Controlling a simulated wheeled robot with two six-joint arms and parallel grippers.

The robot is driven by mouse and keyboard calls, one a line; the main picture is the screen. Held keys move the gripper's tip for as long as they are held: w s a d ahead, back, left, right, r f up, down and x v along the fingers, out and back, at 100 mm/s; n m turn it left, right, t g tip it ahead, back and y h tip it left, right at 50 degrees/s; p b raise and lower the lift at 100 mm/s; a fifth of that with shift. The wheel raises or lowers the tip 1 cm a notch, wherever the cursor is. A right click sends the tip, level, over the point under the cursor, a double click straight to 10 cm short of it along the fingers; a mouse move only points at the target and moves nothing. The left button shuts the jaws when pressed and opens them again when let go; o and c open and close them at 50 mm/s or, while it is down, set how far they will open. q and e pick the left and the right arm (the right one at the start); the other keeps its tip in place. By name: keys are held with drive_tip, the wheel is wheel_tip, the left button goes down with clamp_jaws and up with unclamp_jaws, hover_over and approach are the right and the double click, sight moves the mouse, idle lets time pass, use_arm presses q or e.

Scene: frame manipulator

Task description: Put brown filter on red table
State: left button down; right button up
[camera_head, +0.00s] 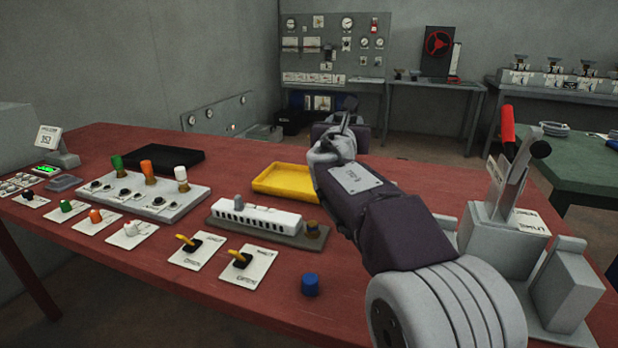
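The red table (130,255) fills the foreground. A short brown cylinder (312,229), which looks like the brown filter, stands upright at the right end of a grey base beside a white slotted block (255,217). My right arm comes in from the lower right and reaches over the table. Its gripper (346,122) is at the far end, above and beyond the brown cylinder and apart from it. The fingers are small and partly hidden by the wrist, so their opening is unclear. My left gripper is out of view.
A blue cylinder (310,285) stands on the table near the front. A yellow tray (285,182) lies behind the white block. A grey lever unit (500,235) stands at the right. Switch plates and a control box (145,198) fill the left; bare red surface lies at the front.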

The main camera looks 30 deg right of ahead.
drive_tip(key=shift+w+a+f, duration=0.15)
drive_tip(key=shift+a, duration=0.1)
drive_tip(key=w+a+f+b, duration=0.1)
drive_tip(key=w+f+b, duration=0.1)
drive_tip(key=w+f, duration=0.1)
drive_tip(key=w+a+f+b, duration=0.2)
drive_tip(key=w+f, duration=0.1)
drive_tip(key=f, duration=0.1)
drive_tip(key=w+a+f+b, duration=0.1)
drive_tip(key=w+f+b, duration=0.1)
drive_tip(key=w+f, duration=0.2)
drive_tip(key=shift+a, duration=0.15)
drive_tip(key=shift+r, duration=0.2)
drive_tip(key=o, duration=1.5)
drive_tip(key=shift+c, duration=0.2)
drive_tip(key=p+v, duration=0.1)
drive_tip(key=v, duration=1.1)
